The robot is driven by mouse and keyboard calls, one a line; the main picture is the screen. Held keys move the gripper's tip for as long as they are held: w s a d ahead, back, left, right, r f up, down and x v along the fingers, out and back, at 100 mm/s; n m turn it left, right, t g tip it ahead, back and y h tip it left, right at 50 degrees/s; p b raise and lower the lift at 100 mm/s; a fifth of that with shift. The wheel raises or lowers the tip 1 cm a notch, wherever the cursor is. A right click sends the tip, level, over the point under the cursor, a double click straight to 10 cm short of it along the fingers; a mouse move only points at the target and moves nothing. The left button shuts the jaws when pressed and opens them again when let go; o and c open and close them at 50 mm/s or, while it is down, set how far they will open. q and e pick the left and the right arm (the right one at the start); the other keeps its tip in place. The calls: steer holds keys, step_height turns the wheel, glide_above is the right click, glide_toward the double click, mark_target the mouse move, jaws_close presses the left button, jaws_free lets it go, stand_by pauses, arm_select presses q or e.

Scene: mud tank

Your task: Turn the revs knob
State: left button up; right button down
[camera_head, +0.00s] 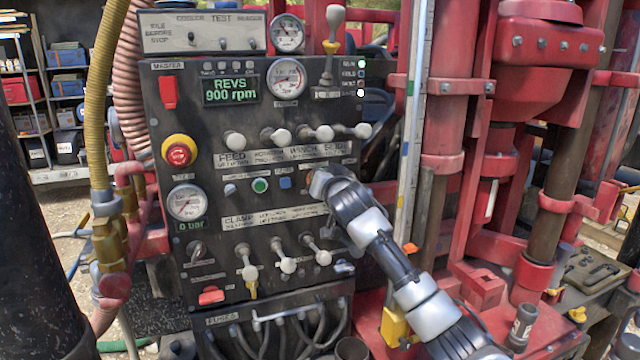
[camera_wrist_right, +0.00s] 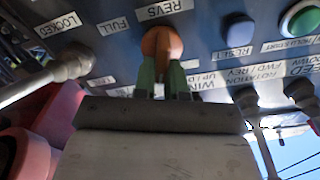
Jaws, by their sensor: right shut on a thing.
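The revs knob (camera_wrist_right: 161,42) is an orange knob on the dark control panel (camera_head: 170,125), under a REVS label in the right wrist view. My right gripper (camera_wrist_right: 161,72) has its two green-tipped fingers on either side of the knob, shut on it. In the head view my right gripper (camera_head: 326,184) is against the panel's middle right and hides most of the knob. The green display (camera_head: 231,90) reads "REVS 900 rpm". My left gripper is not in view.
Levers with pale ball ends (camera_head: 282,136) stick out just above the gripper, and more (camera_head: 288,264) below it. A green button (camera_head: 260,185) and blue reset button (camera_head: 285,183) are close to its left. A red emergency stop (camera_head: 179,153) is farther left. Red rig posts (camera_head: 443,130) stand right.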

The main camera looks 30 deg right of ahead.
steer(key=shift+d+f+m+b, duration=0.15)
steer(key=shift+m+b, duration=0.35)
steer(key=shift+m, duration=0.7)
steer(key=shift+d+f+m, duration=0.1)
steer(key=shift+m, duration=1)
steer(key=shift+s, duration=0.1)
steer(key=c, duration=1.2)
jaws_free()
steer(key=shift+d, duration=0.1)
steer(key=shift+b, duration=0.3)
